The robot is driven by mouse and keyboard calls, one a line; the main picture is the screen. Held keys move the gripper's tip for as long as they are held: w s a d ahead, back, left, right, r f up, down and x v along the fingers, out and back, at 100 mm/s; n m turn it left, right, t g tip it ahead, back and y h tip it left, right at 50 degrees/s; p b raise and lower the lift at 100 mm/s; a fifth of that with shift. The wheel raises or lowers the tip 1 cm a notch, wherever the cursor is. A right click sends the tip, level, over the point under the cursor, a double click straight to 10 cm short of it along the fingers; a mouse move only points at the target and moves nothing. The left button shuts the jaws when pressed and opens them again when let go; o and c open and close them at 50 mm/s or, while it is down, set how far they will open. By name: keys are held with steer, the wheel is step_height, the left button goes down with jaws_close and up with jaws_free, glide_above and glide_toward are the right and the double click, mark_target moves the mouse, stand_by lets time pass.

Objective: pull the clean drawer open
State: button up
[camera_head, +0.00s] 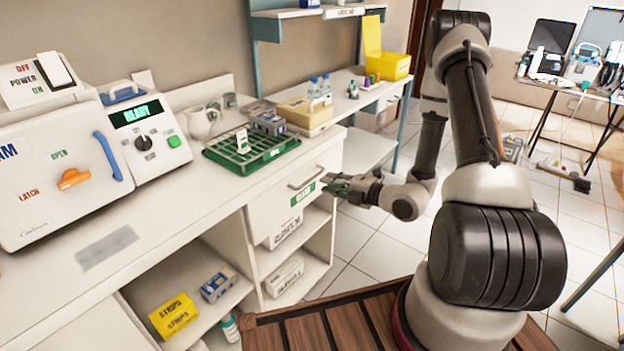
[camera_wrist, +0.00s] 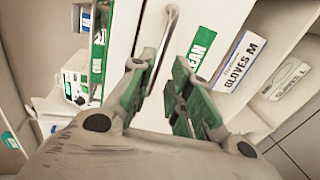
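The clean drawer (camera_head: 283,204) is a white front under the counter, with a metal bar handle (camera_head: 307,179) and a green CLEAN label. It looks shut, flush with the cabinet. My gripper (camera_head: 332,187) is in front of the drawer's right part, near the handle and label. In the wrist view my gripper (camera_wrist: 165,75) is open, its green-padded fingers apart. The handle (camera_wrist: 172,25) runs up from the gap between the fingers. The label (camera_wrist: 203,46) is just right of the fingers. I cannot tell whether the fingers touch the handle.
A green rack (camera_head: 250,152) stands on the counter above the drawer. Open shelves below hold a gloves box (camera_head: 283,233) and another box (camera_head: 284,277). A steriliser (camera_head: 60,170) is at the left. Tiled floor (camera_head: 375,255) is free to the right of the cabinet.

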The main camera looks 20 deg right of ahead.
mark_target(312, 177)
steer(key=x, duration=0.7)
steer(key=shift+w+a, duration=0.3)
jaws_close()
